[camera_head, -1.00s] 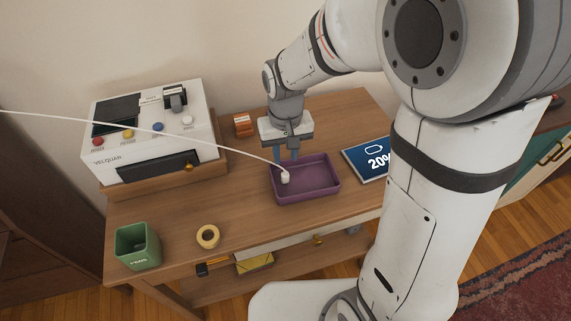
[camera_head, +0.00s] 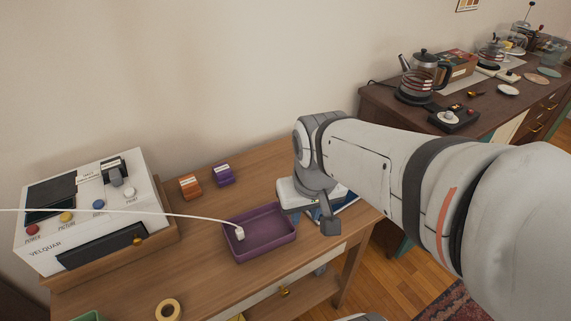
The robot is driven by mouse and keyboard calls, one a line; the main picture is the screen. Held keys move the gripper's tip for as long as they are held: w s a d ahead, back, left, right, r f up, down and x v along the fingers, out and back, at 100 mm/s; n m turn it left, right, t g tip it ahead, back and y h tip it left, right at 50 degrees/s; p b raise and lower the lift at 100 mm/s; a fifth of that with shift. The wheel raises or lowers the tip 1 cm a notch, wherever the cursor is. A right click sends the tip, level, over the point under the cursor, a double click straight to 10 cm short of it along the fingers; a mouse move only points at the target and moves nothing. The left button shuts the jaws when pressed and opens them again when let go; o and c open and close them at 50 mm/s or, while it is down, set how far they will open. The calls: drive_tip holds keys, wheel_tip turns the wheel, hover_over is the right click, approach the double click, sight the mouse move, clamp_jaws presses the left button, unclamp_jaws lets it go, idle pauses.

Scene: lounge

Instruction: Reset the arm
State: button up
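My arm reaches in from the right in the head view. My gripper (camera_head: 327,220) hangs at its end, just right of the purple tray and over the tablet. One dark finger shows from the side, so its opening cannot be judged. Nothing is seen in it. The purple tray (camera_head: 277,245) stands on the wooden table (camera_head: 205,277). A white plug (camera_head: 240,233) on a white cable (camera_head: 110,212) lies in the tray, apart from my gripper. The tablet (camera_head: 348,205) is mostly hidden behind my gripper.
A white machine (camera_head: 85,215) with coloured buttons stands at the left. An orange box (camera_head: 190,187) and a purple box (camera_head: 223,175) lie behind the tray. A yellow tape roll (camera_head: 168,310) is near the front. A dark sideboard (camera_head: 385,105) with a kettle (camera_head: 424,72) stands beyond my arm.

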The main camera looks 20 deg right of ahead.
drive_tip(key=shift+s+d, duration=0.25)
drive_tip(key=shift+s, duration=0.05)
wheel_tip(320, 180, up, 4)
drive_tip(key=p, duration=0.3)
drive_tip(key=shift+s+p, duration=0.1)
drive_tip(key=shift+p, duration=0.2)
idle(0.9)
